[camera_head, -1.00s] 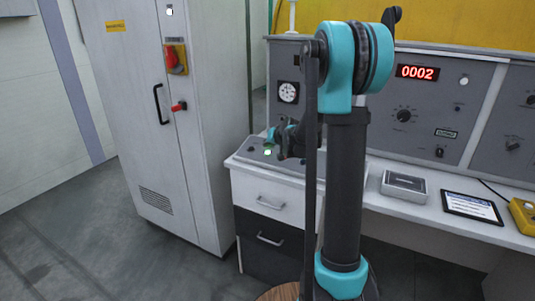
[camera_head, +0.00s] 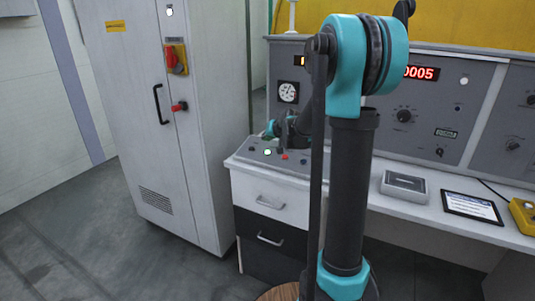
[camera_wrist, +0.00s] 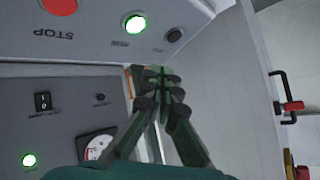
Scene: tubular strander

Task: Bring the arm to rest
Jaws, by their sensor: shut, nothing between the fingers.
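My gripper (camera_wrist: 160,82) is shut and empty, its dark fingertips together in the middle of the wrist view. In the head view my gripper (camera_head: 268,133) is small and partly hidden by my own wrist, above the back left of the sloped button console (camera_head: 240,157). It looks apart from the buttons. The lit RUN button (camera_wrist: 135,23) glows in the wrist view, and also in the head view (camera_head: 267,152). The red STOP button (camera_wrist: 60,4) is at the top edge of the wrist view. My upper arm stands tall in the middle of the head view.
A grey panel with a gauge (camera_head: 288,92) and a red display (camera_head: 420,73) stands behind the console. A tall cabinet (camera_head: 120,130) with a handle and red switch stands left. A tablet (camera_head: 472,207) and a grey box (camera_head: 404,186) lie on the desk. The left floor is clear.

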